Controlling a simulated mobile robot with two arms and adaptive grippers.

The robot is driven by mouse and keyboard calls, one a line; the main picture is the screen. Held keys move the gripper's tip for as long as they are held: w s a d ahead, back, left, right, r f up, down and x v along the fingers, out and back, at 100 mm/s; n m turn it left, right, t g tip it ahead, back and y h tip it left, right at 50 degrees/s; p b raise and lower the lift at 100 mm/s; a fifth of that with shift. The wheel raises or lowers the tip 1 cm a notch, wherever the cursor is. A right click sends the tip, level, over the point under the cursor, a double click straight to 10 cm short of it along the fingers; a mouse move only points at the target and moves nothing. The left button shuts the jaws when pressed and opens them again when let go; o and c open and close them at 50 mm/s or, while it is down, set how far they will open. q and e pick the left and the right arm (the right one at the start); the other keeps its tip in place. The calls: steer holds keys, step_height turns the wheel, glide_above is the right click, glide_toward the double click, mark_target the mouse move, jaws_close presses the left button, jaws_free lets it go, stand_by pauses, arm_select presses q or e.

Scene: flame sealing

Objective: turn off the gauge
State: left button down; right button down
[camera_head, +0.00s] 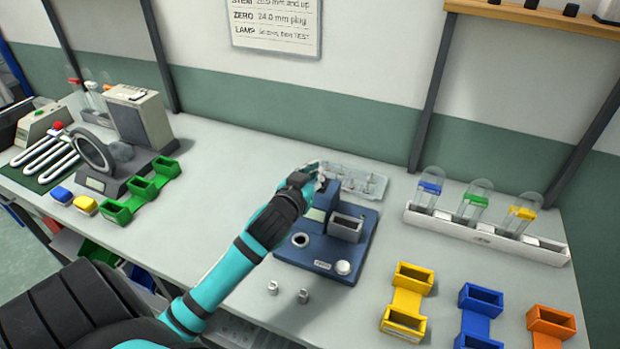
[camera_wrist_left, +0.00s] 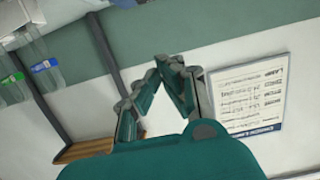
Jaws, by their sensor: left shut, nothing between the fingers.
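The gauge appears to be the dark blue device (camera_head: 290,262) on the bench, with a grey open-topped block, a round dark-centred socket at its left and a pale round knob (camera_head: 343,268) at its front right corner. My left gripper (camera_head: 318,172) is at the back of this device, by its upright part, and is shut and empty. In the left wrist view its fingertips (camera_wrist_left: 163,66) meet, with the wall and a printed sheet behind them. The gauge is not in that view. I cannot tell whether the gripper touches the gauge. My right gripper is not in view.
A clear tray (camera_head: 375,182) with small parts lies behind the device. A white rack (camera_head: 480,238) with capped tubes is at right, near yellow, blue and orange holders (camera_head: 408,295). Green holders (camera_head: 118,212) and a ring-shaped machine stand left.

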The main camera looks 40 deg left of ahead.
arm_select(q)
steer(key=v, duration=0.3)
steer(key=shift+w+r, duration=0.1)
steer(key=shift+r, duration=0.15)
steer(key=shift+w, duration=0.1)
